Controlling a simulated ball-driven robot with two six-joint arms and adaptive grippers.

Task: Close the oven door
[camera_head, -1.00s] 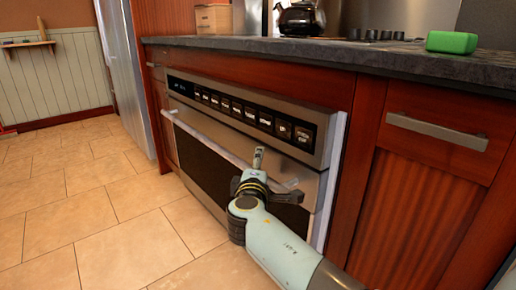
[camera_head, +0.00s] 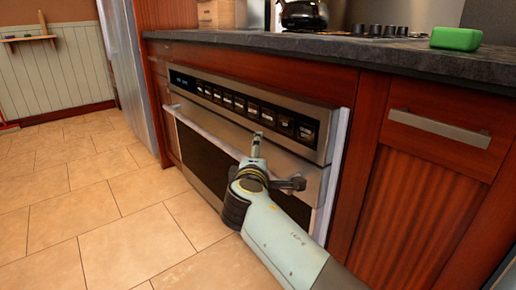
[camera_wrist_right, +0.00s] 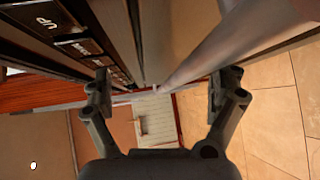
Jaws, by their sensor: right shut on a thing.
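The oven door (camera_head: 205,165) is a steel front with a dark window and a long bar handle (camera_head: 205,122) across its top, under the button panel (camera_head: 245,108). The door's top edge stands slightly out from the panel. My right gripper (camera_head: 270,168) is at the right part of the handle. The fingers hide part of the bar in the head view. My left gripper is not in view.
A dark countertop (camera_head: 330,47) overhangs the oven, with a kettle (camera_head: 304,15) and a green block (camera_head: 456,39) on it. A wooden cabinet with a drawer handle (camera_head: 440,128) is to the right. The tiled floor (camera_head: 110,220) at left is clear.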

